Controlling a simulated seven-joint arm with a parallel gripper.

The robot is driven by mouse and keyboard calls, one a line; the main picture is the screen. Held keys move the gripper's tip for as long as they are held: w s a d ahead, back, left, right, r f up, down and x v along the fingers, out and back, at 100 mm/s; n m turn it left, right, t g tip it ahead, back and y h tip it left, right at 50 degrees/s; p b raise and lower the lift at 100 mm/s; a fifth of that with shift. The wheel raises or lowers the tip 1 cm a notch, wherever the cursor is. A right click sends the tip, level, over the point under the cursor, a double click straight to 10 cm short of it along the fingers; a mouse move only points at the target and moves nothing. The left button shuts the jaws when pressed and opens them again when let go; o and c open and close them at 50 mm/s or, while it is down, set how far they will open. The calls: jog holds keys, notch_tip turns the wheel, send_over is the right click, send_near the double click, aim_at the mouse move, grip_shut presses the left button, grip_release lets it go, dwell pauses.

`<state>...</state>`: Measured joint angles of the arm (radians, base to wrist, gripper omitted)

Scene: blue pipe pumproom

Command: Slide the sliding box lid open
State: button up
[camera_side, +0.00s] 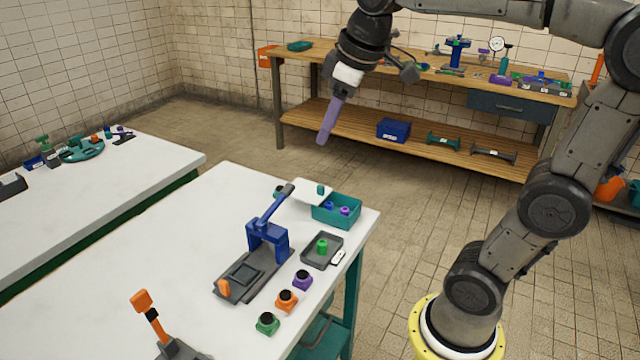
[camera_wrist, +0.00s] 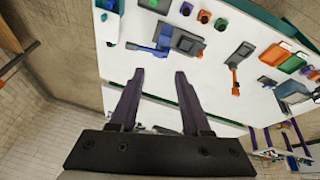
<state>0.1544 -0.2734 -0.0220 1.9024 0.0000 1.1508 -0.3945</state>
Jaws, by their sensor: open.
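The teal sliding box (camera_side: 336,212) stands at the far right corner of the white table in the side view. Its white lid (camera_side: 305,191), with a small teal knob (camera_side: 320,189), sits over the box's far-left side and extends past it. Much of the box is uncovered, with blue and purple pieces visible inside. In the wrist view the lid (camera_wrist: 107,27) shows at the upper left, with the box partly cut off. My gripper (camera_wrist: 159,72) has its two purple fingers apart and empty. In the side view my gripper (camera_side: 323,138) hangs well above the table, apart from the box.
A blue lever clamp (camera_side: 267,240) stands left of and nearer than the box. A grey tray (camera_side: 322,251) with a green piece and several coloured buttons (camera_side: 286,301) line the right edge. An orange-handled clamp (camera_side: 150,318) is nearer. A wooden workbench (camera_side: 400,70) stands behind.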

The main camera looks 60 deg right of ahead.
jog(key=w+d+f+g, duration=0.2)
jog(key=w+d, duration=0.5)
jog(key=w, duration=0.2)
jog(key=m+g, duration=0.2)
jog(key=m, duration=0.1)
send_over(320, 186)
notch_tip(320, 186, down, 14)
jog(key=shift+y, duration=0.3)
notch_tip(320, 186, down, 13)
jog(key=shift+f, duration=0.2)
grip_shut()
